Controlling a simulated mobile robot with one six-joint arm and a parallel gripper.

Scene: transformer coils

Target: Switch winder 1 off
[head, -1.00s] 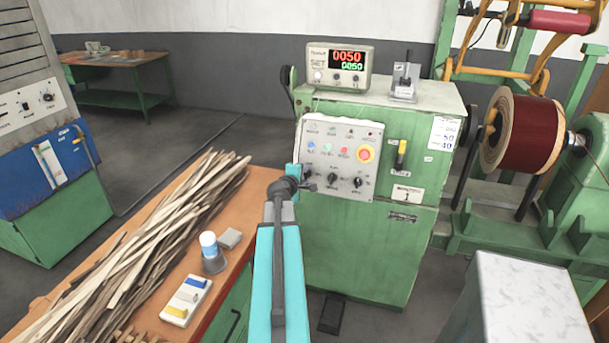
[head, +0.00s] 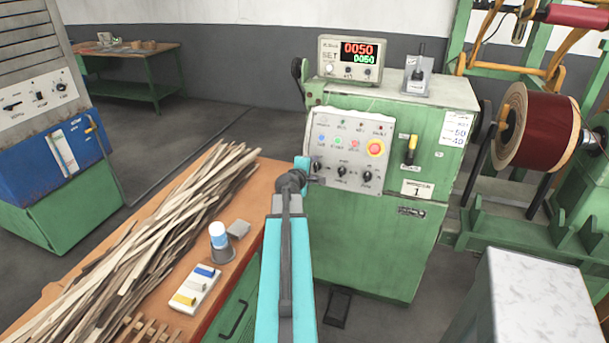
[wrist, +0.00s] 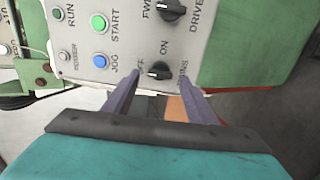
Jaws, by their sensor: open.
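Winder 1's green cabinet (head: 375,240) carries a plate marked 1 (head: 417,189) and a sloped grey control panel (head: 330,128). The panel has coloured buttons and a bottom row of black knobs. The leftmost is the OFF/ON knob (head: 317,168), which also shows in the wrist view (wrist: 158,72). My gripper (wrist: 160,84) is open, its two fingers pointing at this knob, one on each side. I cannot tell whether they touch it. In the head view my gripper (head: 314,181) is at the panel's lower left, its fingers barely visible. The knob's exact setting is unclear.
A counter box (head: 349,59) with lit digits and a small stand (head: 417,75) are on the cabinet top. A yellow-handled switch (head: 411,150) is right of the panel. A bench (head: 255,190) with wood strips (head: 150,240) lies left. A red coil (head: 540,125) is at right.

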